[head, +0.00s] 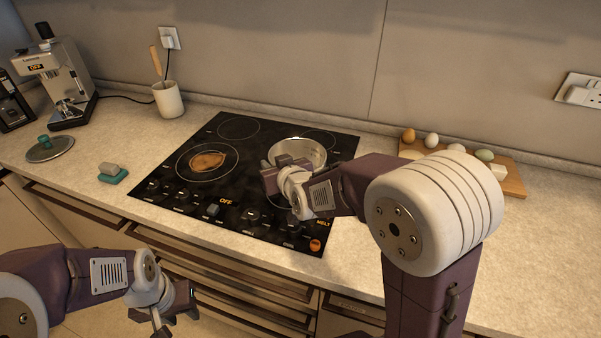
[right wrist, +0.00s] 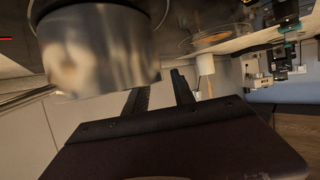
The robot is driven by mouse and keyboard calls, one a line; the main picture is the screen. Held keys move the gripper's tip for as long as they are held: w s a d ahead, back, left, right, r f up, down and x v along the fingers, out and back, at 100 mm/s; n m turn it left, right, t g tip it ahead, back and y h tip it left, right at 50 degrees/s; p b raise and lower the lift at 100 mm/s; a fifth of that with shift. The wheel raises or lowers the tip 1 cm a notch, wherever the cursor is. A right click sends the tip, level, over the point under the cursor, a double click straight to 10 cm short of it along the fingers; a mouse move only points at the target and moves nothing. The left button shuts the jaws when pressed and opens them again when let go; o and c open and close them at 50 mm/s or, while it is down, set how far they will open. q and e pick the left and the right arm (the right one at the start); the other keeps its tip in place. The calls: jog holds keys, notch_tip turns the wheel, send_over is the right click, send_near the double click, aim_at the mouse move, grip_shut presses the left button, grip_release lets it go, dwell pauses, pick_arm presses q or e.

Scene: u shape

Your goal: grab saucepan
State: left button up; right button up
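The saucepan (head: 312,150) is a shiny metal pot on the right part of the black cooktop. Its round side (right wrist: 100,55) fills the upper left of the right wrist view, which looks upside down.
The cooktop (head: 165,180) has a brown patch on its left burner. A coffee machine (head: 62,85), a utensil crock (head: 168,100), a lid (head: 50,149) and a sponge (head: 112,174) stand left.

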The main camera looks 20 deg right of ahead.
jog(key=x, duration=0.3)
jog(key=shift+s+d+r, duration=0.1)
jog(key=shift+s, duration=0.1)
jog(key=shift+c, duration=1.3)
grip_shut()
jog(key=shift+s+f, duration=0.1)
jog(key=shift+f, duration=0.2)
jog(key=shift+r, duration=0.1)
